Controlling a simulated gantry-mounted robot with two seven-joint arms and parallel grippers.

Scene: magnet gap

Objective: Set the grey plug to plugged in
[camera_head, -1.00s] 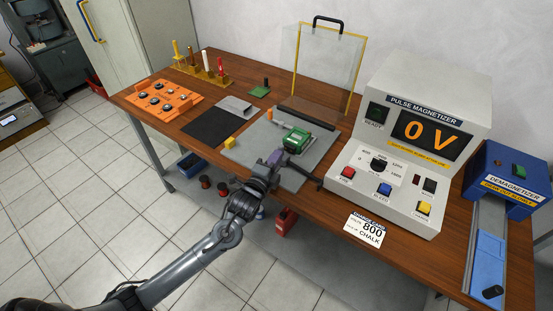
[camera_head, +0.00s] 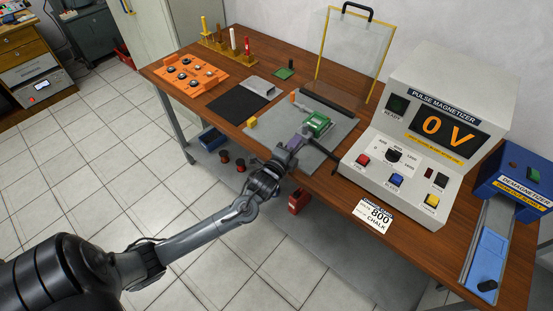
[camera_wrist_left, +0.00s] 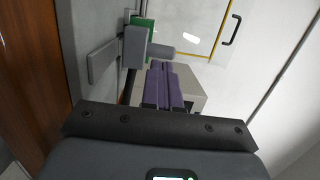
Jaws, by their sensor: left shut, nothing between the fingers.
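A grey block with a short round stub (camera_wrist_left: 138,47), which looks like the grey plug, shows in the left wrist view against a green fixture (camera_wrist_left: 148,21). I cannot tell how far it is seated. In the head view the green fixture (camera_head: 318,124) sits on a grey mat (camera_head: 335,130), and the plug cannot be made out behind my gripper. My left gripper (camera_head: 298,142) is just in front of the fixture, at the table's front edge. Its purple fingers (camera_wrist_left: 165,85) are shut and empty, apart from the grey block in the wrist view. My right gripper is not in view.
The pulse magnetizer (camera_head: 425,140) stands to the right, reading 0 V. A clear shield (camera_head: 355,50) with a yellow frame stands behind the mat. A small yellow block (camera_head: 252,121) lies left of the fixture. A dark mat (camera_head: 238,104) and an orange tray (camera_head: 186,74) lie further left.

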